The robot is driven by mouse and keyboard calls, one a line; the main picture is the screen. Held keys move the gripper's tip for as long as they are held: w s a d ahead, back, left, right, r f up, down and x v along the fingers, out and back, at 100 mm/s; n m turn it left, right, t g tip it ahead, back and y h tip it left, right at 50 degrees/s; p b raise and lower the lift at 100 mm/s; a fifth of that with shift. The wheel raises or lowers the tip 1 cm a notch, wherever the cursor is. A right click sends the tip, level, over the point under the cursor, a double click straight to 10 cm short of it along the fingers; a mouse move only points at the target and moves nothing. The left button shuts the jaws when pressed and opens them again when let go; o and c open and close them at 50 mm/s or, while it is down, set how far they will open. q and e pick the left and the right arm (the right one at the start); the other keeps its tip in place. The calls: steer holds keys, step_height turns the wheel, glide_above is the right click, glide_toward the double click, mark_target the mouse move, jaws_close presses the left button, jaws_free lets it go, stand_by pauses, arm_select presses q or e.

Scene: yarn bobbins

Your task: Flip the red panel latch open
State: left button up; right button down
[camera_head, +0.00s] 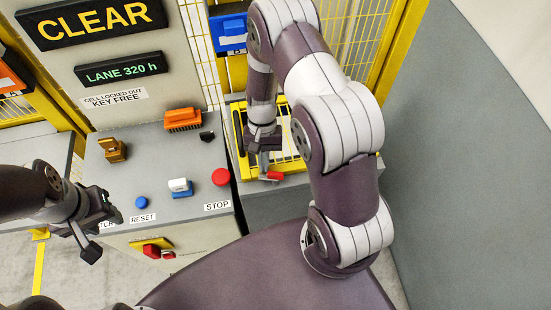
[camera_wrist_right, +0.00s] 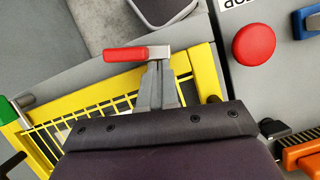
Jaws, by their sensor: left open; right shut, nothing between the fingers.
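The red panel latch (camera_wrist_right: 125,54) has a red handle on a pale grey base at the edge of a yellow-framed mesh panel (camera_wrist_right: 205,60). In the right wrist view its handle points left, lying along the panel's edge. The latch also shows in the head view (camera_head: 274,176), just below my right gripper (camera_head: 264,172). The right gripper's closed fingers (camera_wrist_right: 158,68) point at the latch's grey base, with nothing between them; I cannot tell whether they touch it. My left gripper (camera_head: 82,238) is open and empty, in front of the console's left side.
The grey console (camera_head: 170,150) left of the panel carries a red STOP button (camera_head: 221,177), a blue button (camera_head: 141,202), a blue-and-white switch (camera_head: 180,187), an orange brush-like block (camera_head: 183,120) and a brass-coloured block (camera_head: 113,150). A yellow mesh fence (camera_head: 375,35) stands behind.

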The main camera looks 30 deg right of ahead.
steer(key=shift+s+a+n+h, duration=0.1)
steer(key=shift+a+n+h, duration=0.1)
steer(key=shift+n, duration=0.4)
steer(key=shift+s+a+n+h, duration=0.1)
steer(key=shift+a+n+h, duration=0.1)
steer(key=shift+n, duration=0.4)
steer(key=shift+a, duration=0.1)
